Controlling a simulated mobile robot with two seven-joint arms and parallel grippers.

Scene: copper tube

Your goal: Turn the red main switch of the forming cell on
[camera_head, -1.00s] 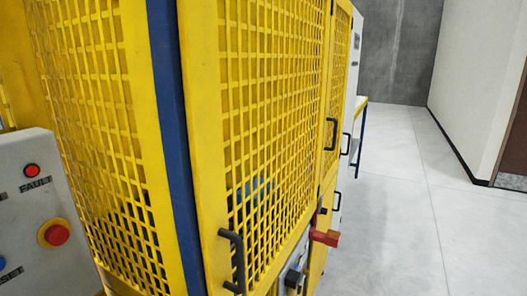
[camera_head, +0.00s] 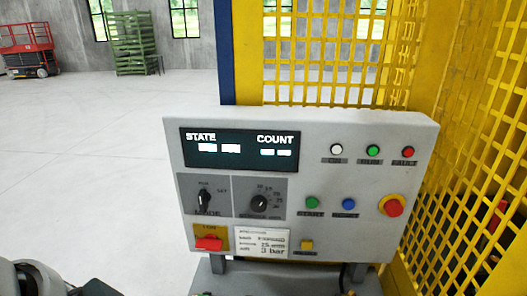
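The forming cell's grey control panel (camera_head: 300,125) faces me in the middle of the head view. At its lower left a red switch (camera_head: 208,243) sits on a yellow plate; its knob looks wide and level, and its label is too small to read. This looks like the main switch, but I cannot tell its position. The display (camera_head: 240,148) above shows STATE and COUNT, lit in white, with blurred values. Grey and black parts of my own arm show at the lower left edge. Neither gripper's fingertips are in view.
A black mode selector (camera_head: 204,199), a rotary dial (camera_head: 259,203), small buttons and a red emergency stop (camera_head: 393,206) share the panel. Yellow mesh guarding (camera_head: 340,60) stands behind and right. A red part (camera_head: 494,220) shows through the right mesh. Open floor lies left.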

